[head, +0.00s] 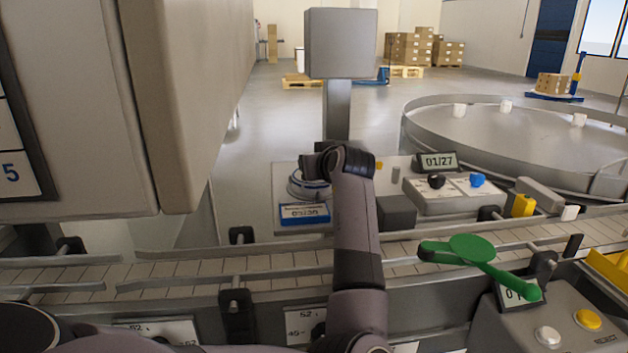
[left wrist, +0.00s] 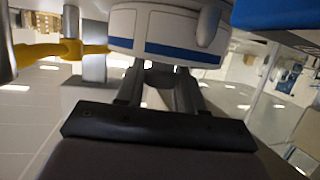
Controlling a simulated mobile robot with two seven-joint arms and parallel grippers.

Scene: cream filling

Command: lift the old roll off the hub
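The roll (head: 308,187), white with a blue band, is at the back of the machine, just behind a blue date label, partly hidden by my left arm. My left gripper (head: 318,165) is over it, its fingers hard to make out there. In the left wrist view the roll (left wrist: 165,32) fills the top middle, and my left fingers (left wrist: 160,85) reach up to its edge with a gap between them. The fingertips are hidden at the roll, so I cannot tell whether they hold it. The hub is not clearly visible. My right gripper is out of view.
A conveyor (head: 70,283) with rails runs across the front. A control box (head: 460,192) with knobs stands right of my arm. A green lever (head: 472,250) sticks out over the conveyor. A large beige machine housing (head: 185,90) blocks the left. A yellow part (left wrist: 65,50) shows left of the roll.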

